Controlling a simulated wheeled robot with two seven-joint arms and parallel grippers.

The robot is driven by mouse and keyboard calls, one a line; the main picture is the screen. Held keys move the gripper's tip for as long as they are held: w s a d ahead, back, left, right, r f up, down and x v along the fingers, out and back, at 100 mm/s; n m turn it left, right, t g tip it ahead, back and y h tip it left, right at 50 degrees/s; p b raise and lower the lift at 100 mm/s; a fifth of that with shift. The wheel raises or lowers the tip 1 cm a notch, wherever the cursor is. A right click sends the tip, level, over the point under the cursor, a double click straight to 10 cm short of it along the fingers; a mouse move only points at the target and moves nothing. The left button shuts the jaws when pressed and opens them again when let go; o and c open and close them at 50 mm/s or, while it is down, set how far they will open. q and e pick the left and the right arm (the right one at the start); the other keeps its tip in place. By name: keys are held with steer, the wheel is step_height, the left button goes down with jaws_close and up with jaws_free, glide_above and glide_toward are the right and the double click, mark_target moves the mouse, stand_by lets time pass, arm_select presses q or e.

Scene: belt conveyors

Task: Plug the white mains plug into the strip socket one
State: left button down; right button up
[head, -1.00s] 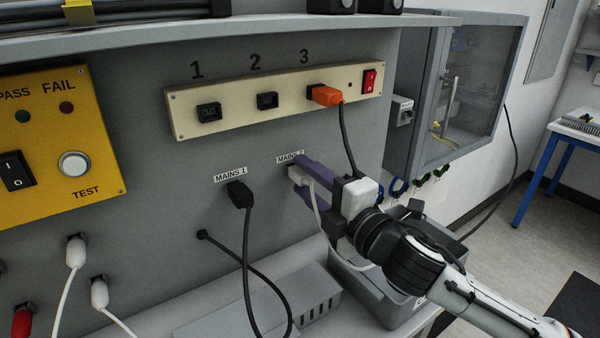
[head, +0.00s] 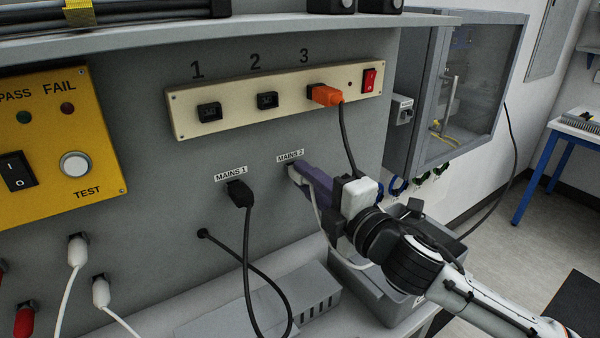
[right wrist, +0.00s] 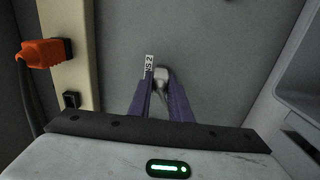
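The cream socket strip (head: 188,128) is fixed to the grey panel, and its socket one (head: 209,112) at the left end is empty. Socket two (head: 267,100) is empty and an orange plug (head: 326,95) sits in socket three. The white mains plug (right wrist: 161,76) is at the panel by the MAINS 2 label (head: 290,156); its seating is hidden. My right gripper (head: 302,176) has its purple fingers on both sides of the plug and looks shut on it. A white cable (head: 318,215) hangs below. My left gripper is not in view.
A black plug (head: 238,194) with a hanging black cable sits at MAINS 1, left of my right gripper. The orange plug's black cable (head: 347,140) hangs just above the gripper. A grey bin (head: 400,316) stands below. The panel between strip and labels is clear.

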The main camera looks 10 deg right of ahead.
jaws_close()
steer(key=shift+s, duration=0.1)
steer(key=shift+v, duration=2.45)
steer(key=shift+r, duration=0.1)
steer(key=s+a+r+b, duration=0.2)
steer(key=s+a+r, duration=0.3)
steer(key=a+r, duration=0.15)
steer(key=s+a+r+b, duration=0.2)
steer(key=s+a+r, duration=0.3)
steer(key=r, duration=0.3)
steer(key=shift+a+b+x, duration=0.15)
steer(key=shift+b+x, duration=0.3)
steer(key=shift+x, duration=0.85)
steer(key=shift+a+b+x, duration=0.1)
steer(key=shift+b+x, duration=0.35)
steer(key=shift+x, duration=0.8)
